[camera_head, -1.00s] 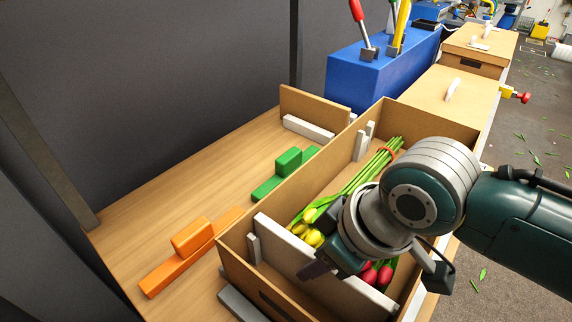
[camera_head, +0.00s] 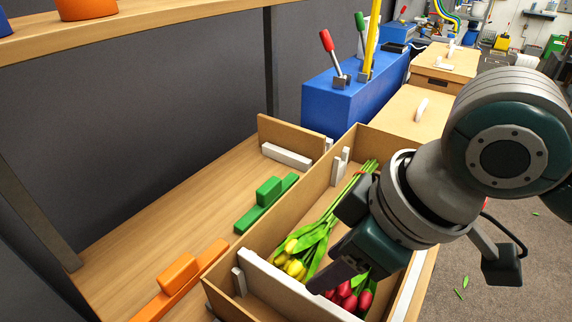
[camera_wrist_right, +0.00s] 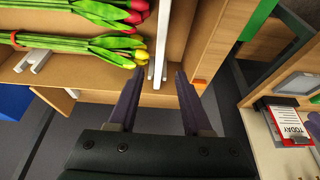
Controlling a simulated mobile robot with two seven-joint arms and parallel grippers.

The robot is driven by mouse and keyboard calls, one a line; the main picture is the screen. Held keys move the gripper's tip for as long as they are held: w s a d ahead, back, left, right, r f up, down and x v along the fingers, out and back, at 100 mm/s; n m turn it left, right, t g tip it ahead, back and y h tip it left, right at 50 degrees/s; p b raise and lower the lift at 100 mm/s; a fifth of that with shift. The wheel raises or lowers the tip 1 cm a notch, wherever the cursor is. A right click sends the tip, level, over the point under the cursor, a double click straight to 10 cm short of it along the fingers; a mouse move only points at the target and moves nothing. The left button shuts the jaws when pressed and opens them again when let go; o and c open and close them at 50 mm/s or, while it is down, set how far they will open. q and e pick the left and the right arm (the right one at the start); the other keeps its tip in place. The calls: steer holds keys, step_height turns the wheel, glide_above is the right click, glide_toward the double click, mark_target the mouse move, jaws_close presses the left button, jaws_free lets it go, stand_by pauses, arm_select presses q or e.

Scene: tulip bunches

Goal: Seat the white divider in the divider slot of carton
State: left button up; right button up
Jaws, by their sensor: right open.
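The white divider (camera_head: 285,282) stands upright across the near part of the open brown carton (camera_head: 262,240). A white slot post (camera_head: 239,282) stands beside its left end. In the right wrist view the divider (camera_wrist_right: 158,45) is a thin white strip, its lower end between my fingertips in the picture. My right gripper (camera_head: 335,275) is over the carton, near the divider; it also shows in the right wrist view (camera_wrist_right: 160,78), with fingers apart and nothing clamped. The divider's right part is hidden or cut off in the head view. My left gripper is out of view.
Yellow tulips (camera_head: 294,262) and red tulips (camera_head: 347,296) lie in the carton beyond the divider. Green (camera_head: 266,200) and orange (camera_head: 178,284) blocks are on the wooden table (camera_head: 150,215) to the left. A blue tool block (camera_head: 335,98) stands behind.

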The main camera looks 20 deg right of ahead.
steer(key=s+d+r+m+h, duration=0.1)
steer(key=s+d+m, duration=0.1)
steer(key=s, duration=0.4)
steer(key=s+d+m+h, duration=0.1)
steer(key=s+d+m, duration=0.2)
steer(key=s, duration=0.4)
steer(key=shift+s+d+r+m+h, duration=0.3)
steer(key=shift+d+r, duration=0.1)
steer(key=shift+d, duration=0.1)
